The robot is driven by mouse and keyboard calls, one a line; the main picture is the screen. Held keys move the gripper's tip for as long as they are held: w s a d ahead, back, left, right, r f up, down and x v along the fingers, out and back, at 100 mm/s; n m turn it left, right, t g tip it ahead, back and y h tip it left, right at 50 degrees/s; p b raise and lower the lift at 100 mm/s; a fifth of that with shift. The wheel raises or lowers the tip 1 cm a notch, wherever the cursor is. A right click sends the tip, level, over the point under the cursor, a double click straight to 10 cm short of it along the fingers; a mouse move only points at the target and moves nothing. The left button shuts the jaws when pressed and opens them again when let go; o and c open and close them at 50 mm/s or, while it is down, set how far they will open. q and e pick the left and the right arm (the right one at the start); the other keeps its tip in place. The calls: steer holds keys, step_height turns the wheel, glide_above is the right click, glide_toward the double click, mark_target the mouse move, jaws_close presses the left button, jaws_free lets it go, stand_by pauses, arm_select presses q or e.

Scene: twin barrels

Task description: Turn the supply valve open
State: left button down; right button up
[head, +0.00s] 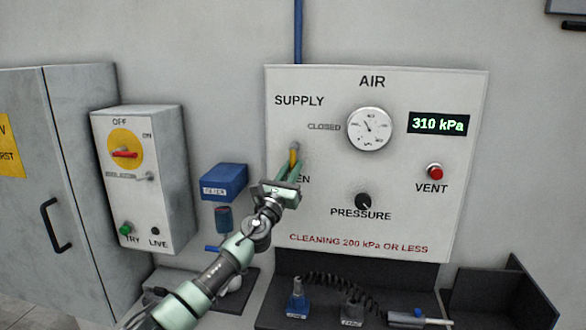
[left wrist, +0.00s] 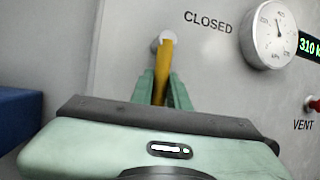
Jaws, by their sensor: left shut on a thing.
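The supply valve has a yellow lever (head: 294,157) on a grey pivot on the white air panel (head: 400,90). The lever hangs down from the pivot, toward the partly covered "OPEN" label and away from "CLOSED". In the left wrist view the yellow lever (left wrist: 165,62) runs down from its pivot between my green fingers. My left gripper (head: 290,172) is shut on the lever's lower part; it also shows in the left wrist view (left wrist: 162,95). The lever's lower end is hidden by the gripper. My right gripper is in neither view.
The panel also carries a round gauge (head: 369,129), a display (head: 438,123) reading 310 kPa, a red vent button (head: 435,171) and a black pressure knob (head: 363,201). A blue box (head: 224,181) and an isolator box (head: 140,180) are to the left. A dark tray (head: 270,318) sits below.

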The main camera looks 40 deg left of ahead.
arm_select(q)
steer(key=shift+s+a+r, duration=0.15)
steer(key=shift+a+r, duration=0.05)
steer(key=shift+r, duration=0.35)
steer(key=c, duration=1.4)
jaws_free()
steer(key=shift+f, duration=0.1)
steer(key=shift+o, duration=0.2)
steer(key=shift+d+f, duration=0.1)
steer(key=shift+f, duration=0.2)
steer(key=shift+s+d+f, duration=0.15)
steer(key=shift+s+f, duration=0.1)
steer(key=shift+f, duration=0.05)
steer(key=b+v, duration=0.2)
steer(key=v, duration=0.4)
steer(key=shift+s+d, duration=0.15)
steer(key=shift+s, duration=0.2)
steer(key=shift+f, duration=0.1)
